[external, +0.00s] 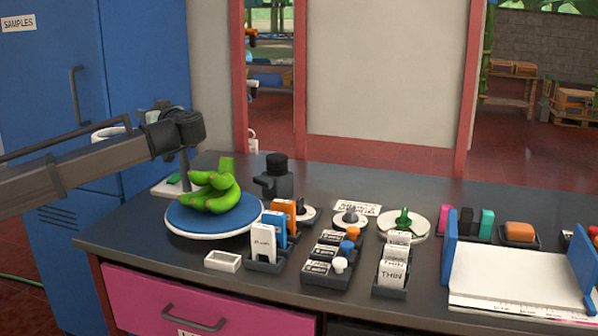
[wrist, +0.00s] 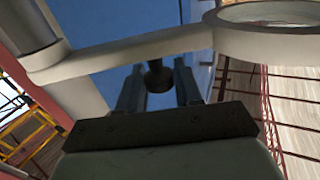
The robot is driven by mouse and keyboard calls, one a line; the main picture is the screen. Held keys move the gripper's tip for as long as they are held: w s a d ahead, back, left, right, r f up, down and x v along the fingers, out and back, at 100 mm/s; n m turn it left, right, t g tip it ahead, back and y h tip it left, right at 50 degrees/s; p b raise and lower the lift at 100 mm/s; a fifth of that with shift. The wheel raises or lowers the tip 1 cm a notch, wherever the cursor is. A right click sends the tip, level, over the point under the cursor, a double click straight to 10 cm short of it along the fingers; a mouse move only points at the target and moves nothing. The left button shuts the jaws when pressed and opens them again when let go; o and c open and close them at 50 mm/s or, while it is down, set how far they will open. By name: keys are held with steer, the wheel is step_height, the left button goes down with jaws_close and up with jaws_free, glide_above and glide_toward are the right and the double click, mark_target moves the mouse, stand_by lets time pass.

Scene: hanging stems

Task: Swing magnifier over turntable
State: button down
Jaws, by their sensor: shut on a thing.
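The magnifier's pale ring (external: 110,133) shows behind my arm at the left, away from the turntable. Its post (external: 185,170) rises from a base behind the turntable. The blue turntable (external: 190,219) has a pale rim and carries a green banana bunch (external: 215,190). In the wrist view the magnifier's lens ring (wrist: 268,14) is at the top right, and its pale arm (wrist: 125,55) runs left to a post. My gripper (wrist: 157,85) is shut on a dark knob (wrist: 155,76) beneath that arm.
A dark dispenser-like object (external: 274,178) stands just behind and right of the turntable. A blue cabinet (external: 60,90) stands behind my arm. Other items cover the bench farther right.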

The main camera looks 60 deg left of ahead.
steer(key=shift+w+d+n+g+h, duration=0.2)
steer(key=shift+d+n+g+h, duration=0.35)
steer(key=shift+g, duration=0.3)
steer(key=shift+w+d+n+g+h, duration=0.15)
steer(key=shift+d+n+g+h, duration=0.15)
steer(key=shift+n+g, duration=0.45)
steer(key=c, duration=0.9)
jaws_free()
steer(key=shift+r, duration=0.1)
step_height(320, 180, up, 10)
